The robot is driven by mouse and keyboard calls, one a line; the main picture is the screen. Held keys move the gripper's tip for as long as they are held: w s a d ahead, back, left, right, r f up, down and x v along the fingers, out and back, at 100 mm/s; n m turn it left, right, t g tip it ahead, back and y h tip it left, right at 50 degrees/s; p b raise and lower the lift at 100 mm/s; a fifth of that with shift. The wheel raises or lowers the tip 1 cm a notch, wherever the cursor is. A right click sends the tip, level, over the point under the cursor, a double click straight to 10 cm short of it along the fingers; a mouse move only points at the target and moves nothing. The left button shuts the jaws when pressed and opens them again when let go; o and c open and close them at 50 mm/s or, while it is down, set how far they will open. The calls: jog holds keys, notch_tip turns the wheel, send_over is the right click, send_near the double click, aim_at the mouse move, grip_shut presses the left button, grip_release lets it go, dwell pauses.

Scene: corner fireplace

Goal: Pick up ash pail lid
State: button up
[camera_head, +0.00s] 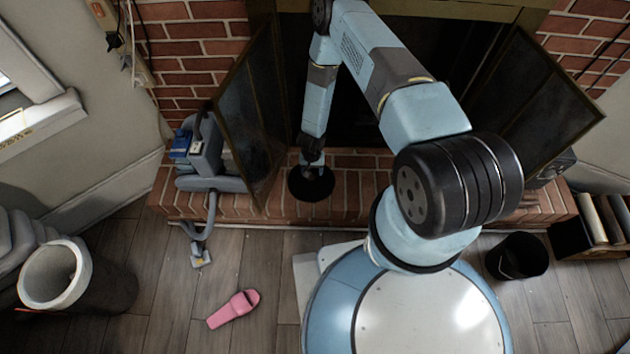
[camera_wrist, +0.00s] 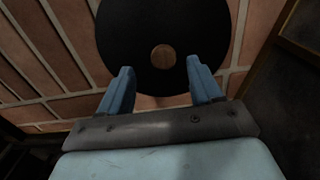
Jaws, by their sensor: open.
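The ash pail lid (camera_wrist: 125,45) is a round black disc with a small round brown knob (camera_wrist: 163,57) at its middle. In the head view the dark lid (camera_head: 308,190) lies on the brick hearth in front of the fireplace opening, partly covered by my gripper. My gripper (camera_wrist: 160,85) is open and empty, its two blue fingers apart on either side of the knob in the wrist view. In the head view my gripper (camera_head: 312,168) is over the lid. I cannot tell the exact height between fingers and knob.
Open fireplace doors stand left (camera_head: 255,110) and right (camera_head: 540,95) of the lid. A grey vacuum cleaner (camera_head: 205,150) sits on the hearth at left. A black bucket (camera_head: 517,256) and a pink slipper (camera_head: 233,308) are on the floor. Bare hearth brick (camera_head: 350,192) lies right of the lid.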

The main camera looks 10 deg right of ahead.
aim_at(311, 177)
jog(key=shift+a+f, duration=0.2)
jog(key=shift+f, duration=2.5)
jog(key=shift+c, duration=0.3)
grip_shut()
